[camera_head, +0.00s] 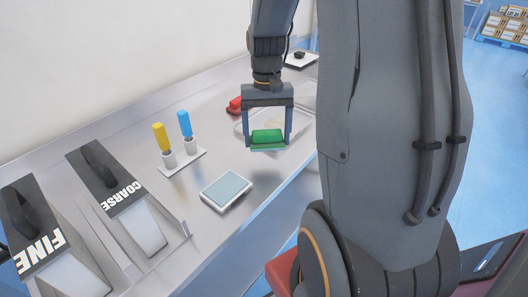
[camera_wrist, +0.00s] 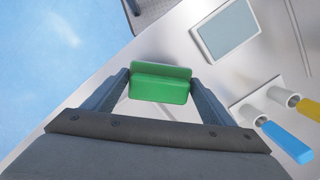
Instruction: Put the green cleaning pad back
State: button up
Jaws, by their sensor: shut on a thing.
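The green cleaning pad (camera_head: 268,137) is a small green block on a wider, lighter green base. My gripper (camera_head: 268,140) points down and is shut on it, with one finger at each end. The pad hangs above the steel table (camera_head: 225,160), near its front edge. In the wrist view the green pad (camera_wrist: 160,85) sits between the two fingers of my gripper (camera_wrist: 160,90). A white tray with a pale blue-grey top (camera_head: 227,190) lies on the table to the lower left of the pad. It also shows at the top of the wrist view (camera_wrist: 228,30).
A holder (camera_head: 183,162) carries a yellow-handled tool (camera_head: 161,137) and a blue-handled tool (camera_head: 184,123). A red pad (camera_head: 235,104) and a shallow tray (camera_head: 243,127) lie behind my gripper. COARSE (camera_head: 105,180) and FINE (camera_head: 35,230) units stand at the left.

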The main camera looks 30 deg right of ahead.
aim_at(266, 131)
jog(key=shift+a+f+p, duration=0.1)
jog(key=shift+f+p, duration=0.55)
jog(key=shift+f, duration=2.75)
jog(key=shift+f, duration=0.15)
jog(key=o, duration=1)
jog(key=r+b, duration=0.1)
jog(key=r, duration=0.2)
jog(key=w+r+b, duration=0.1)
jog(key=r, duration=0.7)
jog(key=shift+w+d+r+b, duration=0.2)
jog(key=shift+d+r+b, duration=0.1)
jog(key=shift+b, duration=0.1)
jog(key=shift+a+r, duration=0.1)
jog(key=shift+r, duration=0.05)
jog(key=s+a+f+n+t, duration=0.1)
jog(key=s+a, duration=0.2)
jog(key=a, duration=0.1)
jog(key=s+a+f+n, duration=0.2)
jog(key=a, duration=0.2)
jog(key=s+a+f+n+t, duration=0.1)
jog(key=s+a+f+n, duration=0.1)
jog(key=a, duration=0.3)
jog(key=shift+s+t+h, duration=0.3)
jog(key=shift+s, duration=0.55)
